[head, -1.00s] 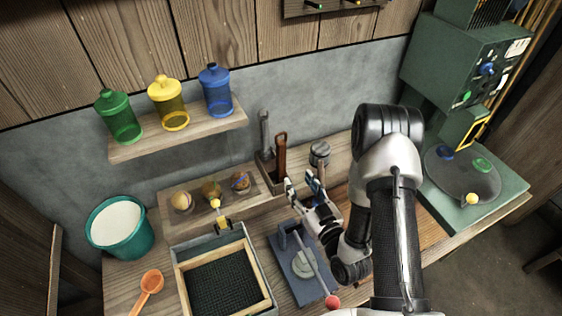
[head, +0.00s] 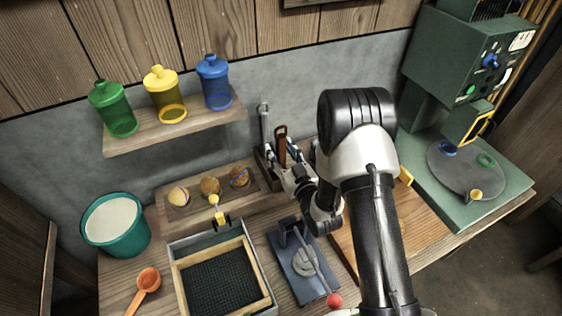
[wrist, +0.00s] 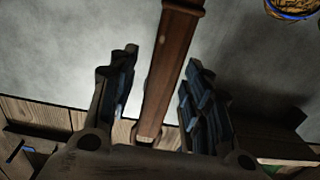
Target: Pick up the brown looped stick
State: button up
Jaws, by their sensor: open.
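The brown looped stick (head: 281,143) stands upright in a holder at the back of the bench, its loop at the top. In the wrist view its brown shaft (wrist: 172,65) runs between the two dark ridged fingers of my gripper (wrist: 161,60). The fingers are apart, with a gap showing on each side of the shaft. In the head view my gripper (head: 285,165) is at the holder, its fingers on either side of the stick's lower part. The stick's lower end is hidden in the head view.
A grey-handled tool (head: 264,125) stands just left of the stick. A shelf (head: 150,137) with green, yellow and blue jars is up on the left. A blue-grey press (head: 300,262) with a red knob and a framed mesh mould (head: 223,278) lie in front.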

jog(key=shift+c, duration=0.4)
grip_shut()
